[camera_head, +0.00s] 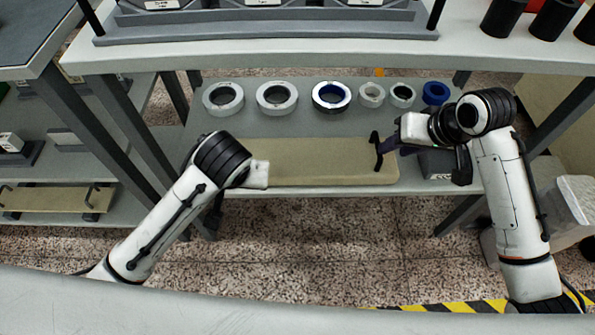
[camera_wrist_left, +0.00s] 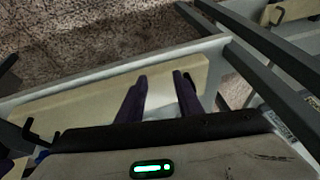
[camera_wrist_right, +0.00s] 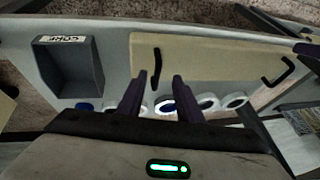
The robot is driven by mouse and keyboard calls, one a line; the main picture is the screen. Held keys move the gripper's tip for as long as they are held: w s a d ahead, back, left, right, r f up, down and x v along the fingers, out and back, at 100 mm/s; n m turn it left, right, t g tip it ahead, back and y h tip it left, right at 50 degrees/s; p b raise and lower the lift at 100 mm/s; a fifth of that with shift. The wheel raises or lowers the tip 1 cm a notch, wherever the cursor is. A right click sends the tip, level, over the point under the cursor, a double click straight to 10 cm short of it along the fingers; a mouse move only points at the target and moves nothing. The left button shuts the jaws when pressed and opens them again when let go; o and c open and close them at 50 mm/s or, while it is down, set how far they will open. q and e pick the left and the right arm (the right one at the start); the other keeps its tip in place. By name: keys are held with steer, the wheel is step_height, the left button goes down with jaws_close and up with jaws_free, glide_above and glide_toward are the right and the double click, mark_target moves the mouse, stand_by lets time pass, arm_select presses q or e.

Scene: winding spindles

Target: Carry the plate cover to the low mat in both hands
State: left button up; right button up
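The plate cover (camera_head: 330,168) is a flat beige board lying on the lower grey shelf, with an upright black handle (camera_head: 377,150) near its right end. It also shows in the right wrist view (camera_wrist_right: 215,55), with both handles. My right gripper (camera_wrist_right: 160,78) is open, its purple fingers apart and pointing at the right handle, which shows between and just beyond the tips. My left gripper (camera_wrist_left: 160,80) is open over the board's left end; its arm hides that end in the head view, and I cannot tell where the left handle sits between its fingers.
Several white and blue rings (camera_head: 277,98) stand behind the board. A grey bin labelled CORE (camera_wrist_right: 70,68) is beside its right end. The upper bench (camera_head: 260,58) overhangs the shelf. Another beige board with handles (camera_head: 50,199) lies low at the left, beyond the bench leg.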

arm_select(q)
steer(key=shift+w+a+r+y, duration=0.1)
steer(key=shift+a+r+y, duration=0.2)
steer(key=shift+a, duration=0.1)
arm_select(e)
steer(key=shift+w+d+r, duration=0.2)
steer(key=shift+r, duration=0.3)
